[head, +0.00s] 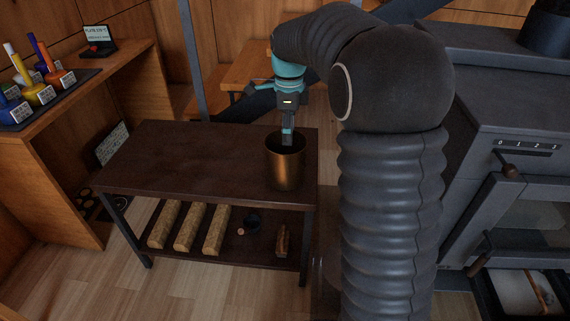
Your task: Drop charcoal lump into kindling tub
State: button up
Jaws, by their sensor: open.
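The kindling tub appears to be the bronze-coloured round container (286,168) near the right end of the dark table top (190,160). It stands upright with its mouth up. My gripper (287,142) points down over the mouth of the tub, its fingertips at or just inside the rim. It is open. The inside of the tub is dark, so I cannot see what lies in it. A small dark object (253,220) on the table's lower shelf may be a lump or a cup; I cannot tell which. I can make out no charcoal lump for certain.
Several split logs (190,228) lie on the lower shelf, with a brown piece (283,240) to their right. A grey stove (510,160) stands at the right. The table top left of the tub is clear.

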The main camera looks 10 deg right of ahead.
notch_tip(320, 180, up, 12)
dwell(0.5)
dwell(0.3)
jog(key=s+f+n+t, duration=0.1)
jog(key=s+f+n, duration=0.5)
jog(key=n, duration=0.8)
jog(key=s+f+n+t, duration=0.2)
jog(key=s+n, duration=0.1)
jog(key=s, duration=0.9)
jog(key=s+f+n+t, duration=0.1)
jog(key=s+n, duration=0.3)
jog(key=s, duration=0.8)
jog(key=shift+s+d+f+n+t, duration=0.3)
jog(key=shift+s+f+t, duration=0.1)
jog(key=shift+t, duration=0.4)
